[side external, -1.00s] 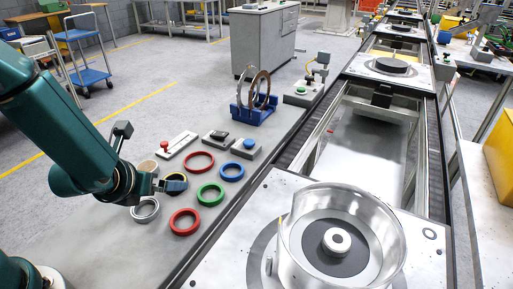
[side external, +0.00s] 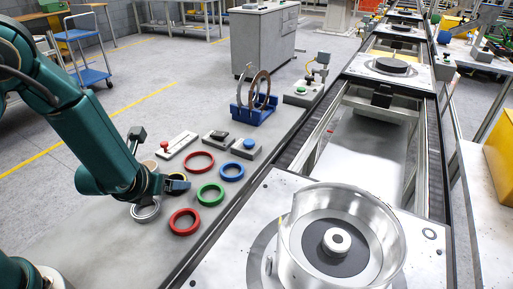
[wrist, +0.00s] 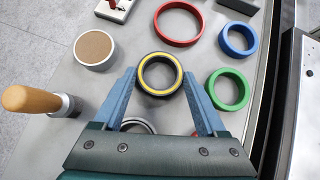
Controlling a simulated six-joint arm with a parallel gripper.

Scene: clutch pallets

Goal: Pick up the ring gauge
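A black ring with a yellow band (wrist: 143,87) lies on the grey bench in the middle of the wrist view; it may be the ring gauge, but no label shows. My gripper (wrist: 159,77) is open, with one blue finger on each side of this ring and narrow gaps between. In the side view my gripper (side external: 178,184) is low over the bench and mostly hides the black ring. A silver ring (side external: 145,212) lies just nearer the camera, partly covered by my arm; it also shows partly in the wrist view (wrist: 136,124).
Red (wrist: 178,42), green (wrist: 231,104) and blue (wrist: 237,53) rings lie close by. Another red ring (side external: 184,231) is nearer the camera. A cork-topped disc (wrist: 95,49) and a wooden-handled tool (wrist: 30,100) stand left. The conveyor pallet (side external: 248,240) borders the bench.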

